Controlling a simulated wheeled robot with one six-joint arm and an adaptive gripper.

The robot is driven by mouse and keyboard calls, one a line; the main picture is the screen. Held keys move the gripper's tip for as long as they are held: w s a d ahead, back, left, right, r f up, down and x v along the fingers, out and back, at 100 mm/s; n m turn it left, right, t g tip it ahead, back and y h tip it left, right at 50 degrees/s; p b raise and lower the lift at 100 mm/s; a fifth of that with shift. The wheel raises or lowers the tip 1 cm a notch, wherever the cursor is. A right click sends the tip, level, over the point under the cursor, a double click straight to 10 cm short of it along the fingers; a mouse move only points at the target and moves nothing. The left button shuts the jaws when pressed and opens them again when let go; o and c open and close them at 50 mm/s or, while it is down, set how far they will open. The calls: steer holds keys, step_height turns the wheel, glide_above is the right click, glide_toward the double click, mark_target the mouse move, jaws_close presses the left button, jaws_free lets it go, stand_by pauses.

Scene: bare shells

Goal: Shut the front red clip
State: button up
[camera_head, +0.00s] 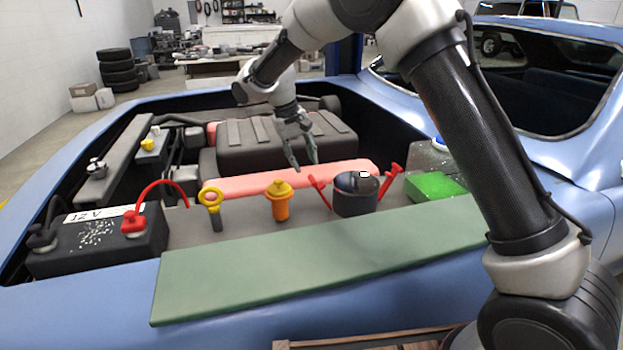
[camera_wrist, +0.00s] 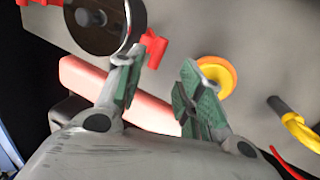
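The black round canister (camera_head: 355,194) has a red clip on each side. The left red clip (camera_head: 319,189) and the right red clip (camera_head: 390,182) both lean outward, away from its body. I cannot tell for certain which is called the front one. My gripper (camera_head: 302,163) is open and empty, above and behind the left clip. In the wrist view, the canister (camera_wrist: 105,22) is at upper left. The clip on its orange-cap side (camera_wrist: 151,48) is just beyond my gripper (camera_wrist: 159,68), close to the left fingertip; contact is unclear. The other clip (camera_wrist: 40,2) is cut off by the frame edge.
An orange cap (camera_head: 279,200), a yellow ring-handled dipstick (camera_head: 211,207) and a battery (camera_head: 100,240) stand left of the canister. A green block (camera_head: 435,186) is to its right. A pink bar (camera_head: 280,180) runs behind; a green panel (camera_head: 330,265) lies in front.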

mark_target(312, 178)
steer(key=shift+m, duration=0.5)
steer(key=x, duration=0.7)
steer(key=shift+d+f, duration=0.1)
steer(key=shift+d, duration=0.2)
jaws_close()
